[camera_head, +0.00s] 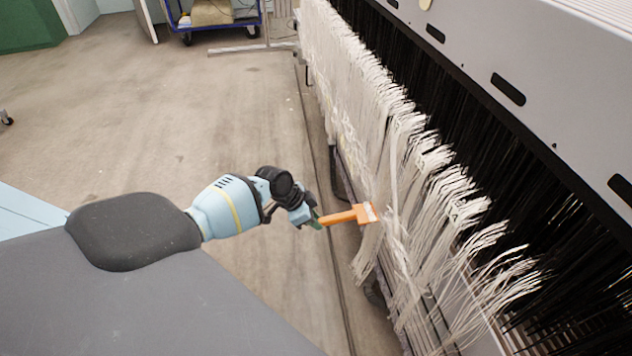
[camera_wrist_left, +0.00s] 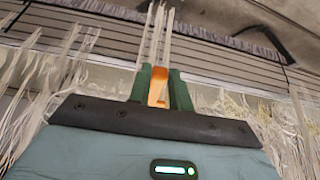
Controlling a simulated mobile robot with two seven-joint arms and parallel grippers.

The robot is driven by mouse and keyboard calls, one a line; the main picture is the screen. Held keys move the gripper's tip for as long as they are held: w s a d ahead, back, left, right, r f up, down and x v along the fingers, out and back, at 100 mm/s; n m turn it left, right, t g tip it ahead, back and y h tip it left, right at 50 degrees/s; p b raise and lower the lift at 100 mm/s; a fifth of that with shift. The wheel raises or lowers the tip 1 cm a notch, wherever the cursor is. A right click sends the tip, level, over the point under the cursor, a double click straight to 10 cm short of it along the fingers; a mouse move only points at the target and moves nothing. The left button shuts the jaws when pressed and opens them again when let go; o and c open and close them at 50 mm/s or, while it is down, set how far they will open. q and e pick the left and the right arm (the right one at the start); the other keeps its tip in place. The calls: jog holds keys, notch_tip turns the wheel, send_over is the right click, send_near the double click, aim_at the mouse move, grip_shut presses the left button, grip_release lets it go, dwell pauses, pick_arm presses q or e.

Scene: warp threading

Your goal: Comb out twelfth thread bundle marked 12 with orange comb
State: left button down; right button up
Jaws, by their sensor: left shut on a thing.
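The orange comb (camera_head: 345,216) is held by its handle in my left gripper (camera_head: 316,220), which is shut on it. Its head points right, at the lower part of the hanging white thread bundles (camera_head: 395,190), and seems to touch or nearly touch them. In the left wrist view the orange comb (camera_wrist_left: 158,88) shows between the two green fingers of my left gripper (camera_wrist_left: 160,90), with a few pale threads (camera_wrist_left: 155,35) just beyond it. I cannot read any number 12 on a bundle. My right gripper is not in view.
The loom's grey metal frame (camera_head: 520,60) with dark slots and black threads (camera_head: 480,130) runs along the right. A blue cart (camera_head: 215,25) stands at the back. The concrete floor (camera_head: 150,120) on the left is mostly clear.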

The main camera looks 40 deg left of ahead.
pick_arm(q)
jog(key=s+a+p, duration=0.1)
jog(key=s+a, duration=0.3)
jog(key=shift+s, duration=0.25)
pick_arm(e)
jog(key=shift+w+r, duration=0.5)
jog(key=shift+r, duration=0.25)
pick_arm(q)
jog(key=shift+d, duration=0.1)
dwell(0.3)
